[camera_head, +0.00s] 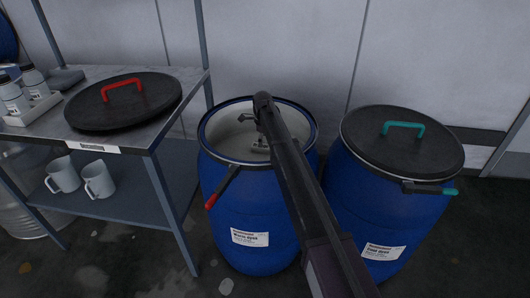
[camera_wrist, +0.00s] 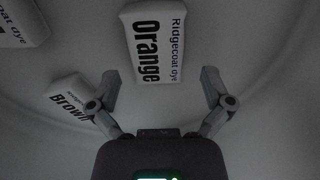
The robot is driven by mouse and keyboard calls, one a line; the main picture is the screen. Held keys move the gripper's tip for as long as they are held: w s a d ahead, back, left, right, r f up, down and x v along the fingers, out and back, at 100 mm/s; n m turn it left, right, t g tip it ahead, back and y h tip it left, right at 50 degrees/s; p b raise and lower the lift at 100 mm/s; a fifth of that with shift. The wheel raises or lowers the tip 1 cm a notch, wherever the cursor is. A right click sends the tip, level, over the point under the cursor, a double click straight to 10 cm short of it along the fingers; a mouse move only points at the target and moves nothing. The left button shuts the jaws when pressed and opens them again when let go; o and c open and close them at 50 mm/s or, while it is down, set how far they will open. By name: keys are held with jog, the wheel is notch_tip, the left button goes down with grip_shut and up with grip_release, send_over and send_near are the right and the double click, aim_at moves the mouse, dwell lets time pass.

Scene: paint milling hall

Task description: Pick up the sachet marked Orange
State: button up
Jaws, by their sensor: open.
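The white sachet marked Orange (camera_wrist: 152,42) shows upper middle in the wrist view, its print running sideways. My gripper (camera_wrist: 163,82) is open below it in that view, its two fingers spread, with nothing between the tips. In the head view my gripper (camera_head: 258,138) reaches down inside the open blue drum (camera_head: 250,200) labelled Warm dyes. A sachet marked Brown (camera_wrist: 70,97) lies beside my left finger, which hides part of its end. The sachets are hidden in the head view.
Another white sachet (camera_wrist: 20,22) is at the upper left in the wrist view. The drum's rim (camera_head: 312,128) surrounds my arm. A closed drum (camera_head: 385,200) stands right. A metal table (camera_head: 190,85) on the left holds a black lid (camera_head: 122,110). White mugs (camera_head: 98,180) sit on its shelf.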

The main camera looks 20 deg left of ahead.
jog(key=shift+f+b, duration=0.75)
jog(key=shift+f, duration=0.3)
jog(key=c, duration=1)
